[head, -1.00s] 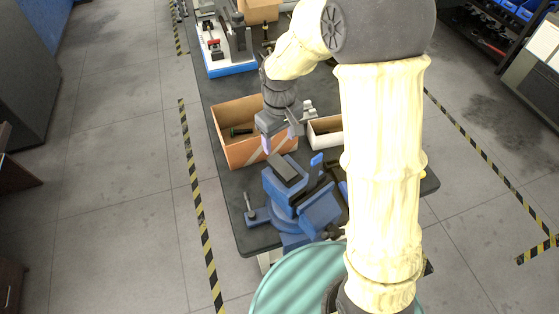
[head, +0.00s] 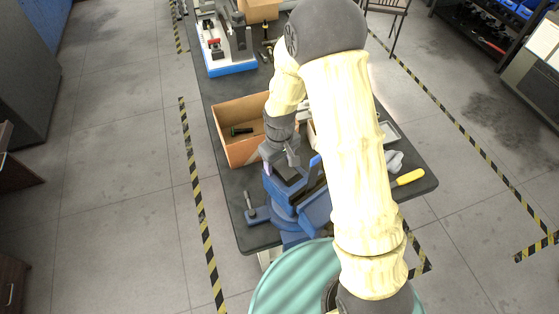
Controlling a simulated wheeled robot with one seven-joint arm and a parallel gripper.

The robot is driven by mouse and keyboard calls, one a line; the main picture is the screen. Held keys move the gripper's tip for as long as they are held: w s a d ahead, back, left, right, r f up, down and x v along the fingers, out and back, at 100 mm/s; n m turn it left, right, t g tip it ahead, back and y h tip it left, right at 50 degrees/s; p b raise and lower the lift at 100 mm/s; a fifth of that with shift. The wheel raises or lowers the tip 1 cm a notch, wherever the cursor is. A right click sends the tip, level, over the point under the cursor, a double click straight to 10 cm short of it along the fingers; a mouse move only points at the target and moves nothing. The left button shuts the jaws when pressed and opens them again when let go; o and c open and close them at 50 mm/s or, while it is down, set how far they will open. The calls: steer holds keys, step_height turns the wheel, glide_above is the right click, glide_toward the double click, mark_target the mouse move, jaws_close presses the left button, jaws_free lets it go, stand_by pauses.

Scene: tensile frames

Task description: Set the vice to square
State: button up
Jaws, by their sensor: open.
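The blue vice (head: 284,217) stands near the front edge of the dark bench, set at an angle. Its grey jaw part shows at the top, and a small handle (head: 254,214) sticks out at its left. My gripper (head: 280,168) is open at the vice's upper left, over or beside the jaws. I cannot tell whether its fingers touch the vice. My arm hides the vice's right side.
A yellow-handled tool (head: 408,177) and a grey tray (head: 389,133) lie at the right. A white and blue machine (head: 228,62) stands at the back left.

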steer(key=c, duration=1.1)
steer(key=d+m, duration=0.1)
steer(key=m, duration=0.1)
steer(key=w+d+m, duration=0.1)
steer(key=m, duration=0.1)
steer(key=shift+w+d, duration=0.15)
steer(key=shift+d, duration=0.05)
steer(key=shift+c, duration=0.2)
steer(key=o, duration=1.1)
steer(key=shift+o, duration=0.2)
steer(key=shift+r, duration=0.1)
step_height(320, 180, up, 17)
steer(key=b, duration=0.2)
steer(key=shift+r, duration=0.15)
